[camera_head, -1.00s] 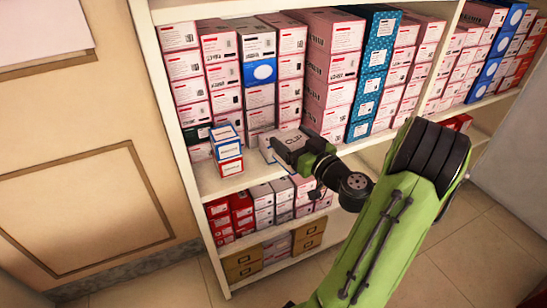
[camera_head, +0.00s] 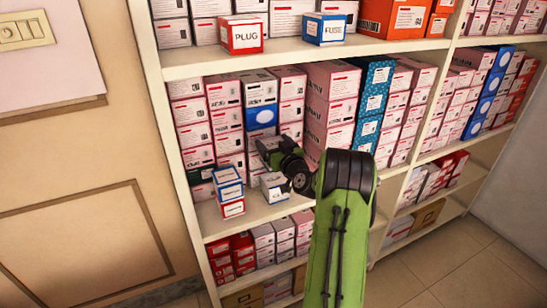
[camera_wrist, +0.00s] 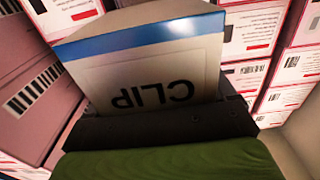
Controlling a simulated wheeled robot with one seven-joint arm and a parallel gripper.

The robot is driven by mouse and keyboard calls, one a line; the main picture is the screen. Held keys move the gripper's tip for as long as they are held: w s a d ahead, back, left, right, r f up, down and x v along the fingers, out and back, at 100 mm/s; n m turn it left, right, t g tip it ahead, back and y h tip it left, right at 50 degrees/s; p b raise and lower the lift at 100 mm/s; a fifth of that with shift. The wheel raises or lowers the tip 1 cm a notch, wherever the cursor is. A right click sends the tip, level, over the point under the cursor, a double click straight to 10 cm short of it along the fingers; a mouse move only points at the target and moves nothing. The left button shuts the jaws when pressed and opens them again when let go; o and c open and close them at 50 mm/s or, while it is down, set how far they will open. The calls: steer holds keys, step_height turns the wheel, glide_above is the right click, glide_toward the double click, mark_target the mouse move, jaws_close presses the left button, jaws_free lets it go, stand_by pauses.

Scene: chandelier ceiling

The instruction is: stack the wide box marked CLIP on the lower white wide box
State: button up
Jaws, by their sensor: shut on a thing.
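The wide box marked CLIP (camera_wrist: 150,65) is white with a blue edge and fills the middle of the wrist view, its lettering upside down. My gripper (camera_head: 270,152) is shut on it, and the dark jaws also show in the wrist view (camera_wrist: 160,122). In the head view the gripper hides most of the held box. The lower white wide box (camera_head: 273,188) sits on the middle shelf, just below my gripper in the picture. The gap between the two boxes cannot be judged clearly.
Small blue and red boxes (camera_head: 228,188) are stacked just left of the lower white box. Tall rows of pink-white cartons (camera_head: 223,110) stand close behind. The shelf above holds PLUG (camera_head: 241,36) and FUSE (camera_head: 325,29) boxes. Some bare shelf (camera_head: 212,222) shows in front.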

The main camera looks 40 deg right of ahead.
step_height(320, 180, down, 3)
steer(key=shift+f+b, duration=0.2)
steer(key=shift+b, duration=0.45)
step_height(320, 180, down, 4)
steer(key=shift+w+r+b, duration=0.1)
steer(key=shift+w+b, duration=0.05)
steer(key=shift+b, duration=0.35)
steer(key=o, duration=0.9)
steer(key=shift+d, duration=0.1)
steer(key=shift+o, duration=0.2)
